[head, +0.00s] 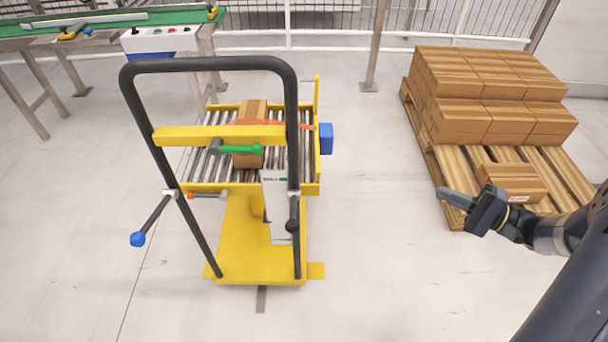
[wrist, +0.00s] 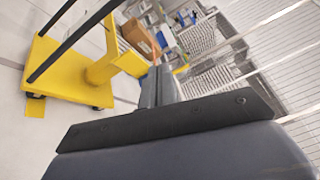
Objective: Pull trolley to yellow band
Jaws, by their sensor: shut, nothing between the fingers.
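The yellow trolley (head: 255,250) stands upright left of centre in the head view, with a roller top, a black hoop handle (head: 140,130) facing me and a cardboard box (head: 250,150) on its rollers. The trolley also shows tilted at the upper left of the wrist view (wrist: 62,75). My gripper (head: 441,192) is shut and empty, to the right of the trolley and well apart from its handle. In the wrist view my gripper (wrist: 159,72) points past the trolley. I cannot make out a yellow band on the floor in either view.
A wooden pallet (head: 440,185) with stacked cartons (head: 490,95) stands at the right, close behind my gripper. A green-topped conveyor (head: 100,25) stands at the back left. A mesh fence (head: 340,20) runs along the back. The floor between trolley and pallet is clear.

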